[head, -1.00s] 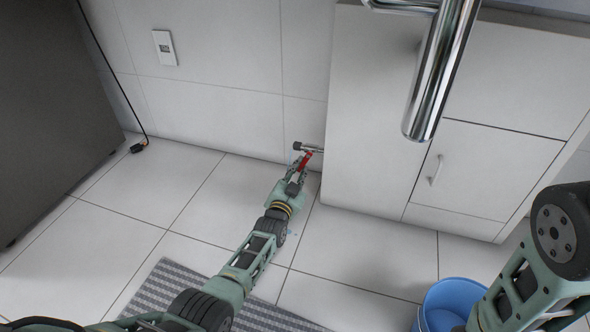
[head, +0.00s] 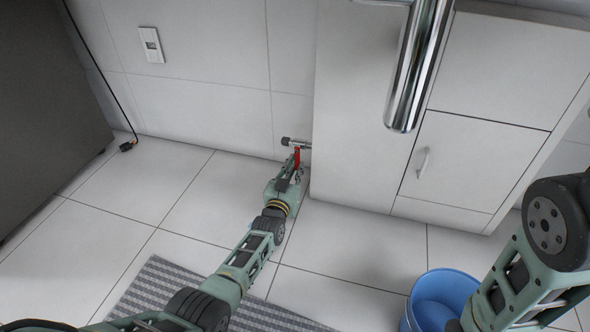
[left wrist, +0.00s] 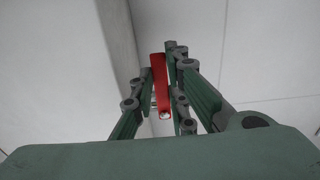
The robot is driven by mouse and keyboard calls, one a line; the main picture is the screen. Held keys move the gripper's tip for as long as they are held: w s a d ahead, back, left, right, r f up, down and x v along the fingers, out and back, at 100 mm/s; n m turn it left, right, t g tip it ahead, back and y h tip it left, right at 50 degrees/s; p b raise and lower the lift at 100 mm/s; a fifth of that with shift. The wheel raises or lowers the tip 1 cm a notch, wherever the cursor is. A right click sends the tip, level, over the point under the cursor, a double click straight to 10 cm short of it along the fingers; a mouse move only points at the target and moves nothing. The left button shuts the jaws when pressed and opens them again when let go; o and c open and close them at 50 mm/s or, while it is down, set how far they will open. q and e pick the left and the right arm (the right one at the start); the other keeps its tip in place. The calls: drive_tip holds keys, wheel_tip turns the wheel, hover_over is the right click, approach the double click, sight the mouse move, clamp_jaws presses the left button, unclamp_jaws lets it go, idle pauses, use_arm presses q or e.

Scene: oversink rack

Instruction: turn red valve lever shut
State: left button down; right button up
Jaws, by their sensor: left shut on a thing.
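The red valve lever (head: 297,157) sits on a metal valve pipe (head: 296,143) low on the tiled wall, just left of the white cabinet. In the head view the lever points down from the pipe toward my gripper. My left gripper (head: 296,172) is shut on the lever. In the left wrist view the red lever (left wrist: 160,85) stands between the two fingers of my left gripper (left wrist: 162,70), and the pipe does not show clearly. My right arm is in view at the lower right, but its gripper is out of the picture.
The white cabinet (head: 365,120) stands close to the right of the valve. A chrome tube (head: 415,75) hangs in the upper right foreground. A blue bucket (head: 440,290) is on the floor at right. A striped mat (head: 150,280) lies under my left arm. A dark appliance (head: 45,130) stands at left.

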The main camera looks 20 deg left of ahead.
use_arm(q)
drive_tip(key=shift+f, duration=0.1)
drive_tip(key=c, duration=1.7)
unclamp_jaws()
